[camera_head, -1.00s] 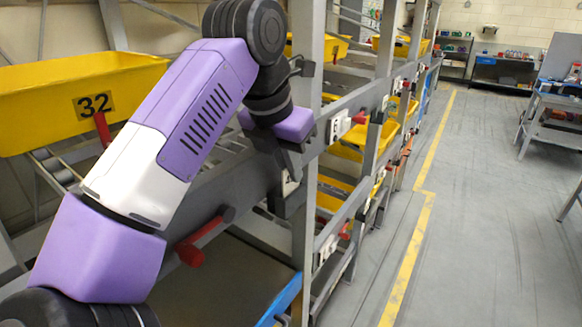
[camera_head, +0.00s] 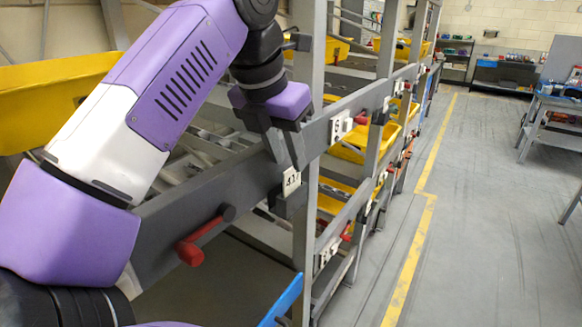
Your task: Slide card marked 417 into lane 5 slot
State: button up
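The white card marked 417 (camera_head: 291,182) stands upright at the front rail of the near rack, slightly tilted; its last digit is hard to read. Its lower edge meets a dark grey holder (camera_head: 288,204) on the rail, and the card appears to sit in it. My gripper (camera_head: 286,163) is just above the card, pointing down, with its two grey fingers slightly apart and clear of most of the card. The lane number of this holder cannot be read.
A red lever (camera_head: 200,240) juts from the rail at the left. A grey upright post (camera_head: 308,90) stands right beside my gripper. A white number plate (camera_head: 340,127) is on the rail farther along. A yellow tray (camera_head: 50,100) is at the left; the aisle floor (camera_head: 480,220) is clear.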

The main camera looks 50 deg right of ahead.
jog(key=v, duration=0.3)
jog(key=shift+r, duration=0.25)
dwell(0.4)
